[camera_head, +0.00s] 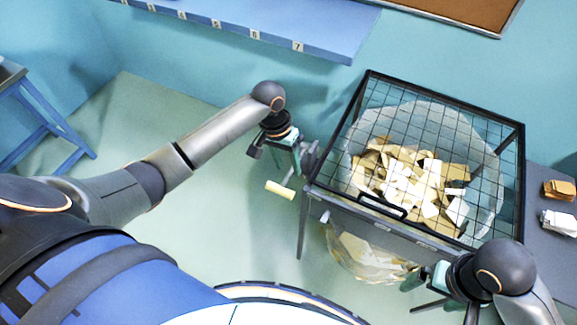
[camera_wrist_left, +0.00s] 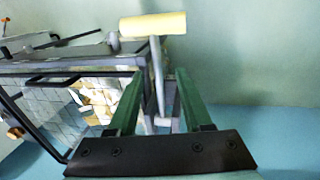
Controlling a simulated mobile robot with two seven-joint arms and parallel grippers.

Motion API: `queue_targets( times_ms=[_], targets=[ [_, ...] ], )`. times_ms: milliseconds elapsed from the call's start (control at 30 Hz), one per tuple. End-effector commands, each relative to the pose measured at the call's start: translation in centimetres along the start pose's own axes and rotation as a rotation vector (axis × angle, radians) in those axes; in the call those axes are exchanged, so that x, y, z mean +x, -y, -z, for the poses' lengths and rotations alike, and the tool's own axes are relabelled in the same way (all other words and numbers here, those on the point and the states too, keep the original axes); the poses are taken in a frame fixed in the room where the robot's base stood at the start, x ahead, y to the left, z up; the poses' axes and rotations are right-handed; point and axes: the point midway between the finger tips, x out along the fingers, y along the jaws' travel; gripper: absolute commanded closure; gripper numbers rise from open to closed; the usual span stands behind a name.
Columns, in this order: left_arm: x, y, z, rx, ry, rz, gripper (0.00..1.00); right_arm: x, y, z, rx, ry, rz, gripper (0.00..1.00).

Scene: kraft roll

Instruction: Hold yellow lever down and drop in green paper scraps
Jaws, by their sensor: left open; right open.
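The yellow lever (camera_head: 279,189) has a pale yellow cylindrical handle on a thin metal rod, at the left side of the mesh-topped bin. In the left wrist view the yellow lever (camera_wrist_left: 153,24) stands beyond the fingertips, its rod showing between the green fingers. My left gripper (camera_head: 293,165) is open beside the lever; its open fingers also show in the left wrist view (camera_wrist_left: 157,88). I cannot tell whether they touch the rod. My right gripper (camera_head: 425,278) is open near the bin's front right corner, partly hidden by its wrist. I see no clearly green paper scraps.
The bin's black mesh lid (camera_head: 452,110) lies over a clear liner with tan and white scraps (camera_head: 415,185). A clear bag (camera_head: 365,255) hangs below. A side table (camera_head: 540,190) at right holds tan (camera_head: 559,189) and white stacks (camera_head: 559,222). A numbered blue shelf (camera_head: 280,28) is behind.

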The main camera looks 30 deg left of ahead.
Motion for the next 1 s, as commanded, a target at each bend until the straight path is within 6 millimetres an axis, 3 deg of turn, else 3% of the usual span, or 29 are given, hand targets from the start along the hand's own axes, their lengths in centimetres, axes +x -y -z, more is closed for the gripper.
queue_targets(
  times_ms=[200, 433, 633, 1000],
  targets=[
    [-5.0, 0.1, 0.2, 0.0, -0.007, 0.001, 0.5, 0.0, 0.0, 0.0, 0.0, 0.0, 0.0, 0.04],
    [-8.8, 0.1, 0.1, -0.002, -0.006, 0.001, 0.5, 0.0, 0.0, 0.0, 0.0, 0.0, 0.0, 0.04],
    [-9.9, 0.1, 0.1, -0.003, -0.004, 0.001, 0.5, 0.0, 0.0, 0.0, 0.0, 0.0, 0.0, 0.04],
    [-9.9, 0.1, 0.1, -0.002, -0.003, 0.001, 0.5, 0.0, 0.0, 0.0, 0.0, 0.0, 0.0, 0.04]
  ],
)
